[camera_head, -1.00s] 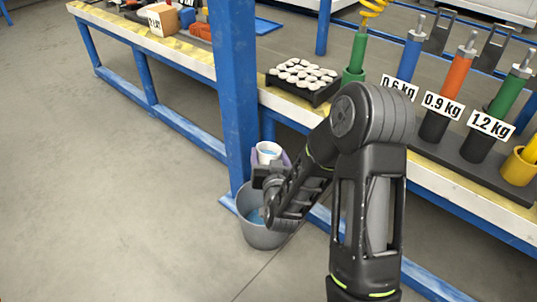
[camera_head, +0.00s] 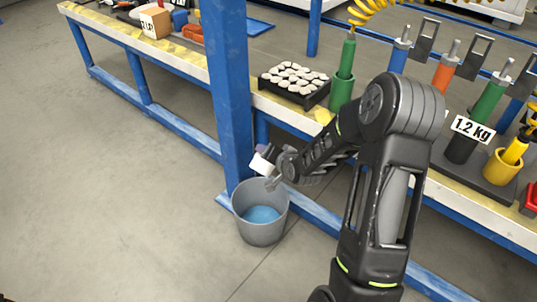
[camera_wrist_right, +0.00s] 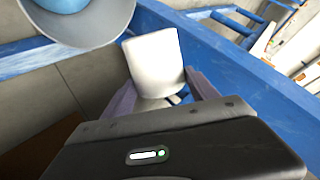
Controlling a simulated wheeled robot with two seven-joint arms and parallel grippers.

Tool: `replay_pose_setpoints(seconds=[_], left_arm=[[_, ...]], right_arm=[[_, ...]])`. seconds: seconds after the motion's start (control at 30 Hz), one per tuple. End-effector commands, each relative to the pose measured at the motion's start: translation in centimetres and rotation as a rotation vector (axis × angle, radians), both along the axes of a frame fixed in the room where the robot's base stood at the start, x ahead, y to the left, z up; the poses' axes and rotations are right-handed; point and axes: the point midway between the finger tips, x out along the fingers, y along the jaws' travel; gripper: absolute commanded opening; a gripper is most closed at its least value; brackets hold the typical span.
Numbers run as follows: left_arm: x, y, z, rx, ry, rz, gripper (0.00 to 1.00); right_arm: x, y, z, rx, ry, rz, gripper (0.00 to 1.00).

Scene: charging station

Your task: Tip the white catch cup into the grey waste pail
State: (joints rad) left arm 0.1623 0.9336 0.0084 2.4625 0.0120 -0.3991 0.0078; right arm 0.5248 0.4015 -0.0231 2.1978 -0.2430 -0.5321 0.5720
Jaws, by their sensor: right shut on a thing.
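The white catch cup (camera_head: 262,164) is tipped over towards the left, above the back rim of the grey waste pail (camera_head: 261,231). My right gripper (camera_head: 264,155) is shut on the cup. In the right wrist view, the cup (camera_wrist_right: 155,62) sits between the two purple-grey fingers (camera_wrist_right: 163,95), and its inside is hidden. The pail stands upright on the floor with blue matter in it; part of it also shows in the right wrist view (camera_wrist_right: 112,36). My left gripper is not in view.
A blue post (camera_head: 228,100) stands right behind the pail. The bench (camera_head: 300,115) runs behind my right arm, with a black tray (camera_head: 290,92) of white pieces and several coloured tools on it. The floor left of the pail is clear.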

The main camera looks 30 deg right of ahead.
Motion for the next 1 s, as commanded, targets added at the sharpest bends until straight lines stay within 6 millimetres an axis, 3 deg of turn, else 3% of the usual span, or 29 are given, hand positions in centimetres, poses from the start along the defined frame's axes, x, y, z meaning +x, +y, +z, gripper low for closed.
replay_pose_setpoints(seconds=[0.17, 1.0], left_arm=[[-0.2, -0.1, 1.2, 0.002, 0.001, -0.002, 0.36], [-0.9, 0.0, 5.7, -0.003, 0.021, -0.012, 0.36]], right_arm=[[0.1, -1.0, -0.1, 0.121, 0.039, -0.005, 0.27], [0.5, -1.4, -0.6, 0.249, 0.077, 0.002, 0.27]])
